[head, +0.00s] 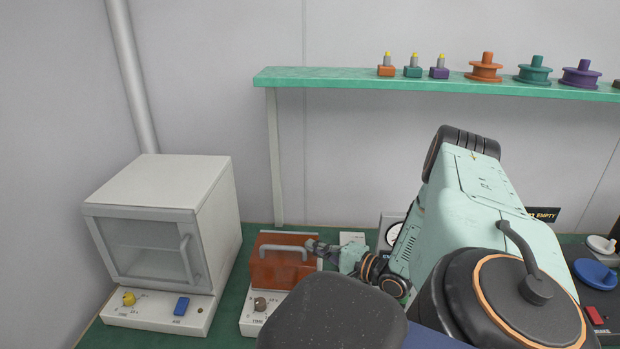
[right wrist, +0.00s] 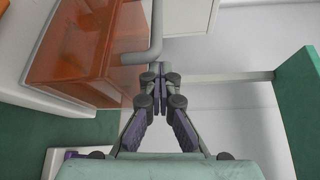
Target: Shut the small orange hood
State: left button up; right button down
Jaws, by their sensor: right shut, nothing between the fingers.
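The small orange hood (head: 272,272) is see-through and boxy, with a grey bar handle (head: 284,249) across its upper front. It sits on a white base (head: 252,318) with a brown knob. I cannot tell whether its lower edge meets the base. My right gripper (head: 312,246) is at the handle's right end, its fingers shut and empty. In the right wrist view the hood (right wrist: 85,50) fills the upper left. The fingertips (right wrist: 160,72) are together beside the bent end of the handle (right wrist: 154,35); contact is unclear. My left gripper is out of view.
A larger white oven (head: 165,190) with a glass door stands left of the hood. A green shelf (head: 350,80) with small parts and spools hangs behind. A round gauge (head: 394,235) and an "EMPTY" sign (head: 544,214) are behind my right arm.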

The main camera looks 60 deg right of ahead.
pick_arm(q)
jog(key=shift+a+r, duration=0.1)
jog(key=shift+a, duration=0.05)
pick_arm(e)
jog(key=shift+a, duration=0.2)
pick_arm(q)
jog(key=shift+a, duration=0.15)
pick_arm(e)
jog(key=shift+w+a, duration=0.1)
